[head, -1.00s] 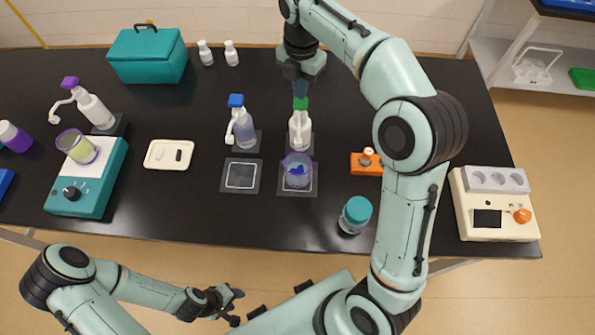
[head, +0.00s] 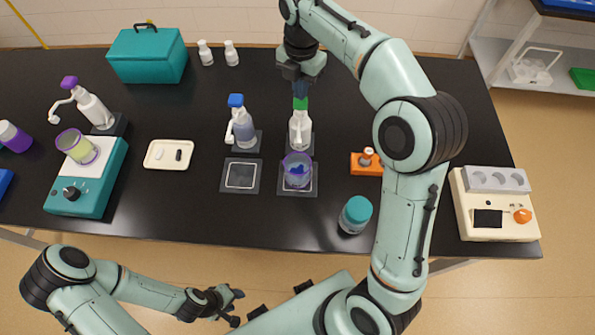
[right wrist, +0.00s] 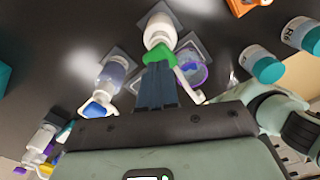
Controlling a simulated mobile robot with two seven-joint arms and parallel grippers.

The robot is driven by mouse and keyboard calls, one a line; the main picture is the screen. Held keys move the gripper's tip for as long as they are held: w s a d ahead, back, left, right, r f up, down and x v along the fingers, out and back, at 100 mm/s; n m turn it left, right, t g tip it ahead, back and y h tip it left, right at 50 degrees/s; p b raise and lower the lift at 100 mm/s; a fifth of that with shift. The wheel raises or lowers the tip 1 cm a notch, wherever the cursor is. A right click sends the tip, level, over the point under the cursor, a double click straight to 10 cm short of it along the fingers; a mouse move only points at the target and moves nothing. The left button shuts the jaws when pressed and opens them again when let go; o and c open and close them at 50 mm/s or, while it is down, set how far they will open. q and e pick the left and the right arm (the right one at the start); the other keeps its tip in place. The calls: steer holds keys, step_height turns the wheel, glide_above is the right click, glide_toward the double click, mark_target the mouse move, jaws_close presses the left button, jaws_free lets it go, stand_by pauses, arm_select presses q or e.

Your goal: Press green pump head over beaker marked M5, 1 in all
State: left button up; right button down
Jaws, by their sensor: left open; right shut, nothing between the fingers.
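The white bottle (head: 300,132) with the green pump head (head: 300,103) stands upright at the table's middle. Its spout points toward a purple-rimmed beaker (head: 297,172) with blue-violet contents on a dark pad; no marking is readable on it. My right gripper (head: 300,91) is shut and empty, its fingertips right at the green head; I cannot tell whether they press it down. In the right wrist view the fingers (right wrist: 157,88) overlap the green head (right wrist: 158,56), and the beaker (right wrist: 190,70) shows beside it. My left gripper (head: 230,303) is open and empty, off the table's front edge.
A blue-headed pump bottle (head: 240,125) stands left of the green one, behind an empty pad (head: 226,188). A purple-headed bottle (head: 93,108), teal stirrer (head: 105,190), white tray (head: 153,164), orange block (head: 364,169) and teal-capped jar (head: 354,216) stand around.

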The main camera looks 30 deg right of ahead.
steer(key=shift+f+b, duration=0.4)
steer(key=shift+f, duration=0.95)
arm_select(q)
steer(key=shift+s+f, duration=0.45)
steer(key=shift+f, duration=0.15)
steer(key=shift+r, duration=0.1)
steer(key=shift+w+r+p, duration=0.9)
steer(key=shift+w+r, duration=0.1)
steer(key=shift+r, duration=0.1)
arm_select(e)
steer(key=shift+r, duration=1.45)
steer(key=shift+r, duration=0.5)
step_height(320, 180, up, 4)
steer(key=shift+w+f+p, duration=0.15)
steer(key=shift+p, duration=1.1)
arm_select(q)
steer(key=shift+t, duration=0.3)
steer(key=w+r, duration=0.3)
steer(key=shift+w, duration=0.2)
arm_select(e)
steer(key=shift+s+r, duration=0.2)
steer(key=shift+r, duration=0.45)
